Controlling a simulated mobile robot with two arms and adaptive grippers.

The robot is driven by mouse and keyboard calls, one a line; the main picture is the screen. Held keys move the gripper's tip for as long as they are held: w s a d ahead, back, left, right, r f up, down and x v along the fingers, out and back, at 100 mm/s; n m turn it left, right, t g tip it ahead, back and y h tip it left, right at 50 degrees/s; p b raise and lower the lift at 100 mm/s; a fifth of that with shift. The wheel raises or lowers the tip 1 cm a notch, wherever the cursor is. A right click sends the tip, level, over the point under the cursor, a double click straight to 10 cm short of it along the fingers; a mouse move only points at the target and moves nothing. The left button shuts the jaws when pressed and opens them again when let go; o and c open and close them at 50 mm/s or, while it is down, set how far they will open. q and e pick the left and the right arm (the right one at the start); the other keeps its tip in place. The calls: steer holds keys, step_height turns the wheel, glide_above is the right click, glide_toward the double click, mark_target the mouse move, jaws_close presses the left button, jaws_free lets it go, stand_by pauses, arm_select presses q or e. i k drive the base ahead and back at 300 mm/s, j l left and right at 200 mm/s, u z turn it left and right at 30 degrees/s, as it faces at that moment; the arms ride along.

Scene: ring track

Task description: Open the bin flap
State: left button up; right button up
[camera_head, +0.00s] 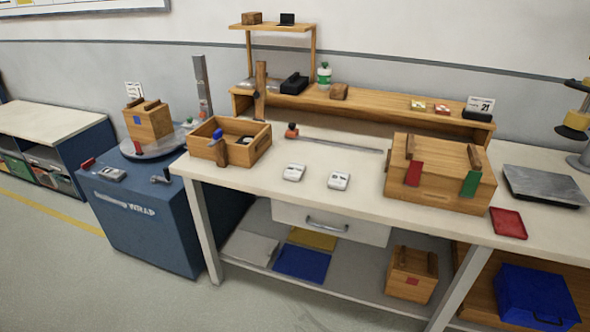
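I cannot tell for sure which thing is the bin. A blue container (535,292) with a small handle at its lower front stands low at the bottom right, below the bench top. Its top looks closed, and I cannot make out a flap. A large closed wooden box (440,195) with a red tag and a green tag stands on the right of the workbench. Neither of my grippers is in view.
The workbench (270,185) carries an open wooden box (228,144), two small white devices, a red tray (508,223) and a scale (545,186). A blue wrapping machine (150,220) stands left. The floor in front is clear.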

mark_target(543, 293)
steer(key=z, duration=1.75)
steer(key=i+l+u, duration=0.1)
steer(key=i+l, duration=0.15)
steer(key=i, duration=0.1)
